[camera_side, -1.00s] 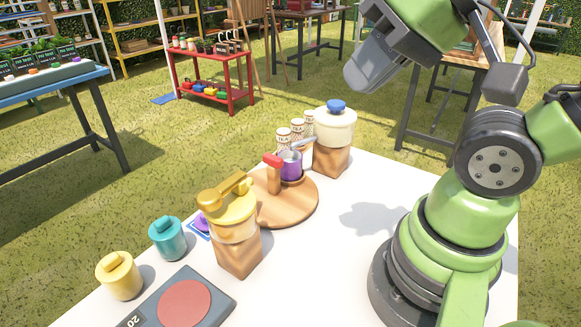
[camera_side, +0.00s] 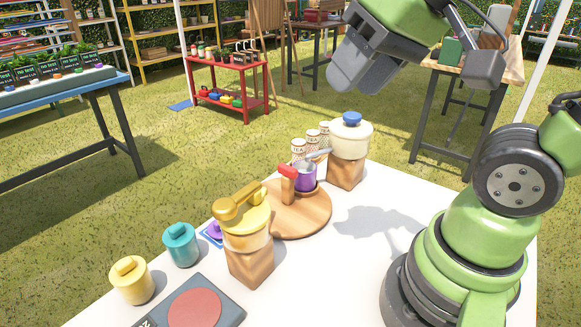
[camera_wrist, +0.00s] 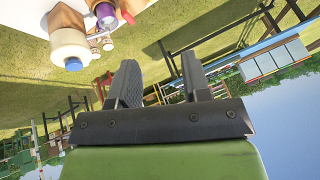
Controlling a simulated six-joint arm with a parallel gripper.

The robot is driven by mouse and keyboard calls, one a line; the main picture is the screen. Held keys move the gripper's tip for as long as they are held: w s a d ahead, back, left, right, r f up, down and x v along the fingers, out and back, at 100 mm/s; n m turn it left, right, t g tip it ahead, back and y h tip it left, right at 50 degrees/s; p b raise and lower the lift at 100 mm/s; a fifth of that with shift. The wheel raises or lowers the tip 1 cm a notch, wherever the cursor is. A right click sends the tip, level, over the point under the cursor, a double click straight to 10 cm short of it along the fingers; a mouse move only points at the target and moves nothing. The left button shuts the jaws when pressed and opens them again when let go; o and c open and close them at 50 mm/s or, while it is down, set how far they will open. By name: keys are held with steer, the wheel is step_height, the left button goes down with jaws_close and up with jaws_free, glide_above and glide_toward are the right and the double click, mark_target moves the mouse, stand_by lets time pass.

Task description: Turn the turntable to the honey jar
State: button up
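The turntable (camera_side: 312,222) is a round wooden disc on the white table. It bears a wooden post with a red top (camera_side: 288,178) and a small purple pot (camera_side: 305,177). A jar with a yellow lid and amber band (camera_side: 247,240), apparently the honey jar, stands on a wooden block just left of the disc. A cream pot with a blue knob (camera_side: 351,139) stands on another block to the right; it also shows in the wrist view (camera_wrist: 70,45). My gripper (camera_wrist: 160,82) is open and empty, raised high above the table, far from the turntable.
Teal (camera_side: 181,246) and yellow (camera_side: 131,280) lidded jars stand at the left edge. A grey scale with a red disc (camera_side: 194,308) lies in front. Several TEA canisters (camera_side: 312,139) stand behind the turntable. The tabletop right of the turntable is clear.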

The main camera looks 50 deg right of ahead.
steer(key=w+d+f+n+g+h, duration=0.1)
steer(key=w+d+f+g, duration=0.1)
steer(key=w, duration=0.3)
steer(key=w+d+f+n+g, duration=0.1)
steer(key=w+d+f+g, duration=0.15)
steer(key=w, duration=0.25)
steer(key=n+g, duration=0.1)
steer(key=g, duration=0.1)
glide_toward(288, 166)
steer(key=shift+t, duration=0.25)
steer(key=f, duration=0.9)
steer(key=shift+s+a+f, duration=0.15)
steer(key=shift+s+a, duration=0.05)
steer(key=shift+a, duration=0.05)
jaws_close()
